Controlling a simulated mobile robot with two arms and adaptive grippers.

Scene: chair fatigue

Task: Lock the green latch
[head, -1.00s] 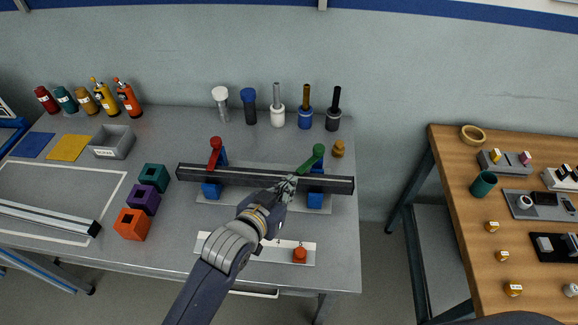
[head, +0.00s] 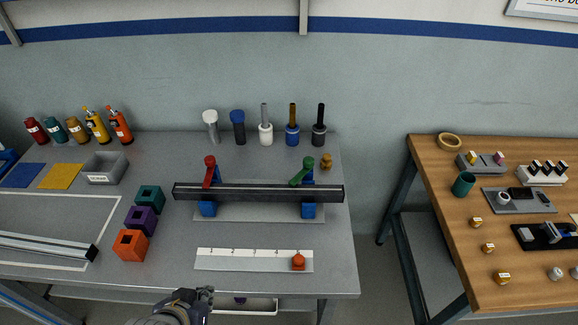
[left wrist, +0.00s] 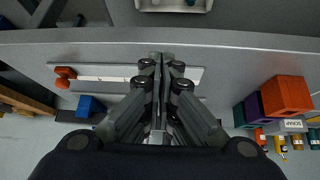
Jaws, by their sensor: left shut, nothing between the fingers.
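The green latch (head: 300,174) is a lever with a round knob, on the right blue clamp (head: 308,210) of a dark bar (head: 258,193). It is tilted, with its knob up and right and its lower end to the left, over the bar. My left gripper (head: 205,292) is at the front table edge, well apart from the latch. In the left wrist view its fingers (left wrist: 162,58) are together with nothing between them. The latch cannot be made out in the left wrist view. My right gripper is out of view.
A red latch (head: 209,174) stands steeper on the left clamp. A white ruled strip (head: 240,262) with an orange knob (head: 298,262) lies in front of the bar. Colored cubes (head: 130,246) stand at left. Capped and handled tools (head: 265,134) stand behind. Table (head: 338,255) is clear at right.

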